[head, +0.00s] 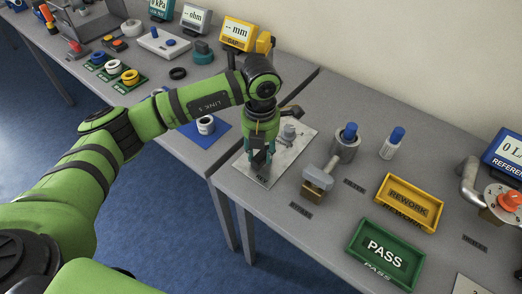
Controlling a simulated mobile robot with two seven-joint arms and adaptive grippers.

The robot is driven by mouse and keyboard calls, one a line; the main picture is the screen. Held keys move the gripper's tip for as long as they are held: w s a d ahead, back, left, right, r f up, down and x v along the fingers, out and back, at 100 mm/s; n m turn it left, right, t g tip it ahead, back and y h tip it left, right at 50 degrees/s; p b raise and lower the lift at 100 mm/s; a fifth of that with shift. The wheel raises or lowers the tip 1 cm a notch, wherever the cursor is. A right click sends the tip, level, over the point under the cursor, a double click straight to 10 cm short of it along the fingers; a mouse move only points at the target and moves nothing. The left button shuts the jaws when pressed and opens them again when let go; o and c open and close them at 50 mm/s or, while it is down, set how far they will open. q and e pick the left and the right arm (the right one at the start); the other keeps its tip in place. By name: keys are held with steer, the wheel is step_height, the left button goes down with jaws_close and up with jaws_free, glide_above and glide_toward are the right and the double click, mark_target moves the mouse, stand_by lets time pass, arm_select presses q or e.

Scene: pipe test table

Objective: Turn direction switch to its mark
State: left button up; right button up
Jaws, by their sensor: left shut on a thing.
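My green left arm reaches in from the left, and my left gripper (260,158) points down over a pale metal plate (290,157) on the grey table. Its dark fingers are shut on the direction switch at the plate's left part. The fingers hide nearly all of the switch, so its angle and its mark cannot be made out. My right gripper is not in view.
Right of the plate stand a metal holder with a blue-topped item (347,143), a block-headed tool (318,180), and a blue-capped bottle (392,143). A yellow REWORK tray (384,211) and green PASS tray (353,246) lie nearer. A yellow gap meter (237,34) stands behind.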

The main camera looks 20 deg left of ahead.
mark_target(260, 152)
arm_select(q)
steer(key=shift+s+f, duration=0.2)
steer(key=shift+f, duration=0.05)
steer(key=o, duration=1.2)
steer(key=shift+c, duration=0.2)
steer(key=shift+r, duration=0.1)
steer(key=shift+w, duration=0.1)
steer(key=shift+r, duration=0.3)
step_height(260, 152, up, 12)
steer(key=shift+f, duration=0.25)
